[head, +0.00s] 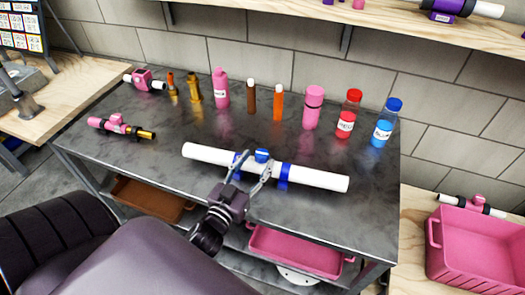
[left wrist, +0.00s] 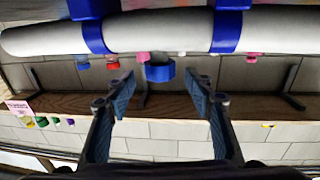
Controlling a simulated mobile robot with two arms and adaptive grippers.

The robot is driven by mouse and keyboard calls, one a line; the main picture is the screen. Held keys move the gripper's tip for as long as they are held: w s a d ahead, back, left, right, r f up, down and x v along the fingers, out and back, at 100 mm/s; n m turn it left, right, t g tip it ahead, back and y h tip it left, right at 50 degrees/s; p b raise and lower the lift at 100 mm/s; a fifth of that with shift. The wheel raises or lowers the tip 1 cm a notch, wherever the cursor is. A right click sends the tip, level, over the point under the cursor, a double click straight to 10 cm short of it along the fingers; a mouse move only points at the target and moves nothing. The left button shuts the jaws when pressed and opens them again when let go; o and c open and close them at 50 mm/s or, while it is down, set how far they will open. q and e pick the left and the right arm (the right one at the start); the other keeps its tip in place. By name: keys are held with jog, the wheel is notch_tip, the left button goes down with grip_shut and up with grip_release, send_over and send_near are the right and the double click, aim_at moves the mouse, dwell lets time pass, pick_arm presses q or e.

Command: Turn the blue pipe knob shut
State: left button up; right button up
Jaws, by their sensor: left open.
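The white pipe (head: 320,178) lies across the front of the dark metal table on blue supports. Its blue knob (head: 262,155) is at the middle, on top. In the left wrist view the pipe (left wrist: 150,35) runs across the top, and the knob (left wrist: 160,72) shows below it, centred between the fingertips. My left gripper (head: 254,170) reaches in from the front, its fingers spread toward the knob. In the left wrist view my left gripper (left wrist: 160,82) is open with a gap on each side of the knob. Contact is not visible. My right gripper is not in view.
A row of bottles and tubes, including a pink bottle (head: 221,90) and a blue-capped bottle (head: 385,125), stands behind the pipe. A pink filter piece (head: 117,124) lies at the left. A pink crate (head: 475,245) sits right of the table. A wooden shelf (head: 400,20) hangs above.

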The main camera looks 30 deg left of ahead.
aim_at(259, 160)
pick_arm(q)
jog(key=w, duration=0.2)
jog(key=shift+w+a, duration=0.2)
jog(key=shift+w, duration=0.8)
jog(key=c, duration=1.2)
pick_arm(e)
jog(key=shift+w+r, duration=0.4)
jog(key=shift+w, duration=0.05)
